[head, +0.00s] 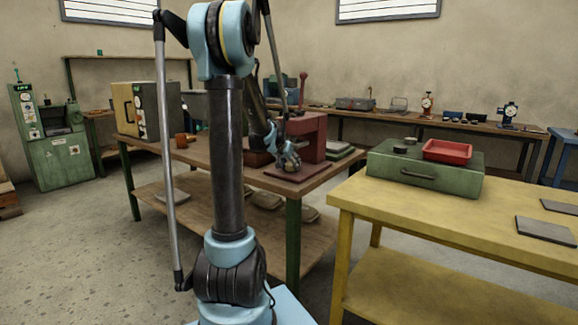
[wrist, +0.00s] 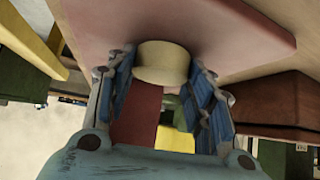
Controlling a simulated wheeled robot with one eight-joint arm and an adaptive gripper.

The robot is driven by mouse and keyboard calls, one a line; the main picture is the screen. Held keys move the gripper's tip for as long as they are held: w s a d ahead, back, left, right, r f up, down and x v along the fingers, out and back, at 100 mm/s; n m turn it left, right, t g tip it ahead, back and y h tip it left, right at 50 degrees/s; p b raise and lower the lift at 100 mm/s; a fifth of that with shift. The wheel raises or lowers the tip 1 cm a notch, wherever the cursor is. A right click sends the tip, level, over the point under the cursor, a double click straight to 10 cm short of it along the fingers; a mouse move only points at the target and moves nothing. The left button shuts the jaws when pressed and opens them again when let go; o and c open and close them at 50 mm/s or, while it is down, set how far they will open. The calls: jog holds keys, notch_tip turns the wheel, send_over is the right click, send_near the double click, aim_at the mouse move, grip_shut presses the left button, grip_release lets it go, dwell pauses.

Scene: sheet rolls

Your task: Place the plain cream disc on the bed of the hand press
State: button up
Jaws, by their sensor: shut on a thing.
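The plain cream disc (wrist: 163,62) is between the two fingertips of my gripper (wrist: 160,75) in the wrist view. My gripper is shut on its sides. The flat reddish bed (wrist: 240,30) of the hand press lies right by the disc, and I cannot tell whether they touch. In the head view the red hand press (head: 312,133) stands on the brown workbench, and my gripper (head: 289,165) is low over its bed (head: 300,173). The disc cannot be made out there.
The brown bench (head: 215,158) also holds a cream and grey box (head: 147,109) and an orange-brown cup (head: 181,141). At right, a yellow table (head: 400,212) bears a green case (head: 425,173) with a red tray (head: 447,151) on top.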

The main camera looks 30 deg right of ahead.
jog(key=shift+f, duration=0.1)
jog(key=o, duration=1.2)
jog(key=shift+c, duration=0.2)
jog(key=v, duration=1.2)
jog(key=s+a+f+n+y, duration=0.1)
jog(key=s+a+f+n, duration=0.1)
jog(key=a, duration=0.5)
jog(key=s+a+f+n+y, duration=0.1)
jog(key=s+a, duration=0.2)
jog(key=a, duration=0.5)
jog(key=s+a+f+n+g+y, duration=0.1)
jog(key=s+a+f+n+y, duration=0.1)
jog(key=s+a+f+n, duration=0.2)
jog(key=s+a+f+n+g+y, duration=0.1)
jog(key=s+a+f+n+y, duration=0.2)
jog(key=s+a+f, duration=0.8)
jog(key=s+a+n, duration=0.1)
jog(key=s+a, duration=0.5)
jog(key=a, duration=0.2)
jog(key=shift+s+a+g, duration=0.25)
jog(key=shift+g, duration=0.15)
